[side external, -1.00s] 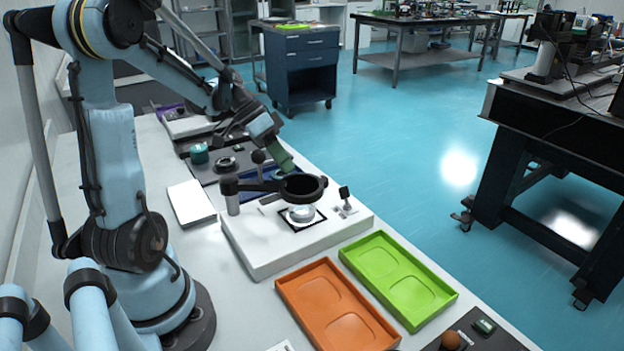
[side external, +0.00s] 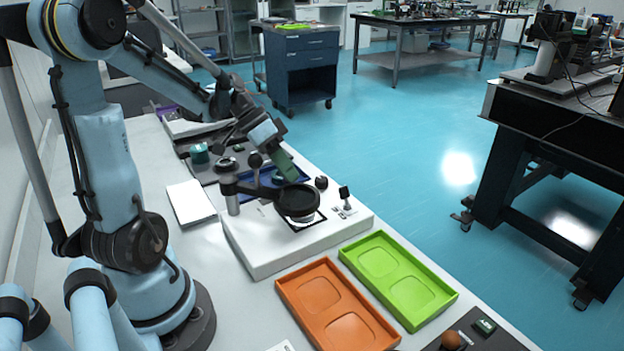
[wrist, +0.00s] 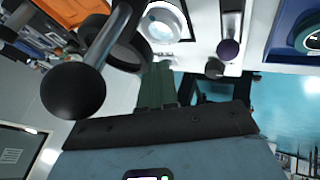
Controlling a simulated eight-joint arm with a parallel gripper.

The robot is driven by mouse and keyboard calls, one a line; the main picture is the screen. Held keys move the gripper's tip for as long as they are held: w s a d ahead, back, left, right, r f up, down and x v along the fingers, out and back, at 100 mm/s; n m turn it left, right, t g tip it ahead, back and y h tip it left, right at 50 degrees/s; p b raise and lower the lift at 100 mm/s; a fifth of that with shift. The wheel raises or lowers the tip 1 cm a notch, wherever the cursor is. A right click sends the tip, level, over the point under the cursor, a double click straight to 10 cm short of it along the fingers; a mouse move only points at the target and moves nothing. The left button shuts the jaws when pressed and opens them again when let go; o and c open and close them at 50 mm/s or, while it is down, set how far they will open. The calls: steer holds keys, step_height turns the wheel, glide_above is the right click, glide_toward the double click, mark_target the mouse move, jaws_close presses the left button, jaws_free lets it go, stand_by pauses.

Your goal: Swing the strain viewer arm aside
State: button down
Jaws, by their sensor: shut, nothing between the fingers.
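The strain viewer arm (side external: 258,188) is a black bar on a short post, with a round black ring (side external: 292,213) at its end. A ball-topped handle (side external: 255,160) rises from it. In the wrist view the ball (wrist: 72,92) is large at left and the ring (wrist: 122,58) shows behind its rod. The ring hangs over the white base (side external: 262,258), partly hiding a clear round glass piece (wrist: 163,22). My gripper (side external: 296,178) has green fingers, shut and empty, pointing down behind the ring, right of the handle. I cannot tell whether they touch the arm.
An orange tray (side external: 335,305) and a green tray (side external: 398,280) lie in front of the base. A small black knob (side external: 321,183) and a small black-topped post (side external: 344,193) stand at its right side. A white pad (side external: 190,203) lies to the left.

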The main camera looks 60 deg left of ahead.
mark_target(278, 205)
steer(key=s+d+m, duration=0.1)
steer(key=d, duration=0.1)
steer(key=s+d+m+g, duration=0.1)
steer(key=s+d, duration=0.1)
steer(key=shift+s+d+g+h, duration=0.25)
steer(key=shift+s+g+h, duration=0.05)
steer(key=shift+h, duration=0.1)
steer(key=shift+s+d+m+g+h, duration=0.1)
steer(key=shift+s+d+m+g, duration=0.25)
steer(key=shift+s+m, duration=0.3)
steer(key=shift+s+d+m+g+h, duration=0.1)
steer(key=shift+s+d+m+g, duration=0.15)
steer(key=shift+s+m+g, duration=0.35)
steer(key=shift+s+d+m+g+h, duration=0.15)
steer(key=shift+s+d+m, duration=0.25)
steer(key=shift+m, duration=0.45)
steer(key=shift+s+a, duration=0.1)
steer(key=shift+s, duration=0.05)
steer(key=shift+w+a, duration=0.3)
steer(key=shift+w, duration=0.3)
steer(key=w+a, duration=0.1)
steer(key=w+r, duration=0.1)
steer(key=w, duration=0.1)
steer(key=shift+a, duration=0.4)
steer(key=w+a+r, duration=0.2)
steer(key=a+r, duration=0.2)
steer(key=r, duration=0.3)
steer(key=shift+a, duration=0.4)
